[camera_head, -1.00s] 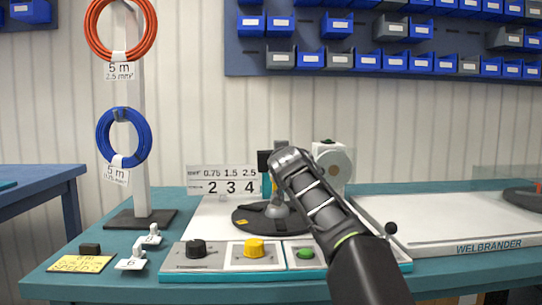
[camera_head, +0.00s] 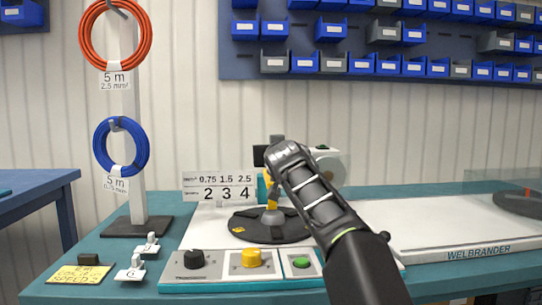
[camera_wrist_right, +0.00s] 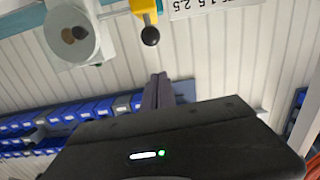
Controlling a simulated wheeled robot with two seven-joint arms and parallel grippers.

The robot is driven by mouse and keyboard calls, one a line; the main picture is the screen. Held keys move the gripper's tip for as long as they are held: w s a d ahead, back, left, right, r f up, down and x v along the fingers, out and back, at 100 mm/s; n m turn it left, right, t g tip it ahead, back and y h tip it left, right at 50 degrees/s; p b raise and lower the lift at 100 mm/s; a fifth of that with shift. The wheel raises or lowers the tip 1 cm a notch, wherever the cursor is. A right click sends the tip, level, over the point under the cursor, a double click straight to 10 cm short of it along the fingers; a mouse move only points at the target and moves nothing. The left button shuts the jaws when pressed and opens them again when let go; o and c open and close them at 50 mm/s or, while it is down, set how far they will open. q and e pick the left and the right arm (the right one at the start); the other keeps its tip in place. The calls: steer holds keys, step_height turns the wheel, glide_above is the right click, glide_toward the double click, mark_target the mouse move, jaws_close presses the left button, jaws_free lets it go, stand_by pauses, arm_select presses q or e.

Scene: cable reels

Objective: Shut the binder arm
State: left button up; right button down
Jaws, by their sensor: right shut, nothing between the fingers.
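The binder stands behind the round dark reel plate (camera_head: 249,231) on the bench machine. A yellow part (camera_head: 274,188), likely its arm, shows above the plate's grey hub, partly covered by my right arm. In the right wrist view a yellow part (camera_wrist_right: 146,6) ends in a black ball knob (camera_wrist_right: 150,36), apart from my gripper's body. The binder arm's exact angle is hidden. My left gripper is not in view.
Black (camera_head: 194,259), yellow (camera_head: 252,256) and green (camera_head: 301,262) controls line the front. A stand (camera_head: 131,165) holds orange and blue cable coils at left. A white panel (camera_head: 440,225) lies right.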

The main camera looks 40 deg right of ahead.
steer(key=s+a+f+b, duration=0.5)
steer(key=s, duration=0.1)
steer(key=shift+s+a, duration=0.25)
steer(key=shift+s, duration=0.05)
stand_by(0.4)
